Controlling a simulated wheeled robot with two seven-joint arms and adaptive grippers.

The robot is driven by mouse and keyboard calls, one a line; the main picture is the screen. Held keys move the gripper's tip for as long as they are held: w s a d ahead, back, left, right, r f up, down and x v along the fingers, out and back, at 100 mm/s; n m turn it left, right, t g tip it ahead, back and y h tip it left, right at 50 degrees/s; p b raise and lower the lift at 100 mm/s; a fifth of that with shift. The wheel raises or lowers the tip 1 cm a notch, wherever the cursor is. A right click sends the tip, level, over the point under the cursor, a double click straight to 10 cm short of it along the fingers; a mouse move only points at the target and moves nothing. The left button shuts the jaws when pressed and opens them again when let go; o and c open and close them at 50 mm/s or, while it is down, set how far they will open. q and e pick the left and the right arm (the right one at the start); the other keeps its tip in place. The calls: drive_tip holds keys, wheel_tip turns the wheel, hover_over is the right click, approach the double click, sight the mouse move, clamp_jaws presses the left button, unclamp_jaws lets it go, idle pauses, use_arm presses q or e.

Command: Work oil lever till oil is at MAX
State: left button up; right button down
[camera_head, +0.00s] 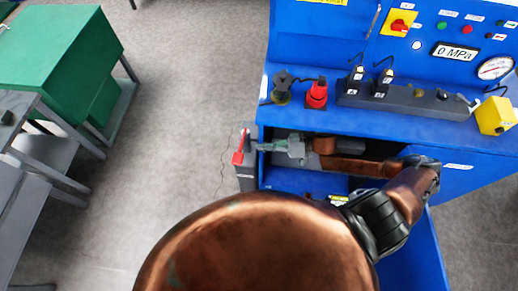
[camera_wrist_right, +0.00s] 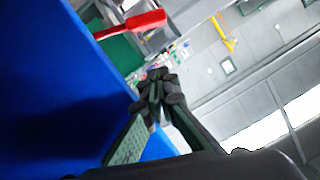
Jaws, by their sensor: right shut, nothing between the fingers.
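A red lever (camera_head: 240,156) stands at the left side of the blue machine, above a dark grey box (camera_head: 246,180). My right gripper (camera_head: 257,147) reaches in from the right through the opening under the worktop, with its fingertips just right of the lever. In the right wrist view the fingertips (camera_wrist_right: 157,88) are together and empty. The red handle (camera_wrist_right: 143,22) shows beyond them, apart from them in that picture. I cannot tell whether they touch the lever lower down. No oil level or MAX mark is readable. My left gripper is not in view.
The blue machine's worktop (camera_head: 390,120) lies above my right forearm and carries a red part (camera_head: 317,93), a black block (camera_head: 405,97) and a yellow box (camera_head: 495,116). The gauge panel reads 0 MPa. Grey floor (camera_head: 190,80) left of the machine is clear, up to a green cabinet (camera_head: 60,60).

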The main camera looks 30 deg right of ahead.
hover_over(243, 155)
drive_tip(key=f, duration=0.2)
drive_tip(key=shift+s+a+f, duration=0.1)
drive_tip(key=shift+s+f, duration=0.15)
drive_tip(key=shift+f, duration=0.35)
drive_tip(key=shift+s+f, duration=0.3)
drive_tip(key=shift+f, duration=0.25)
drive_tip(key=shift+s+a+f, duration=0.1)
drive_tip(key=shift+s+f, duration=0.15)
drive_tip(key=shift+f, duration=0.35)
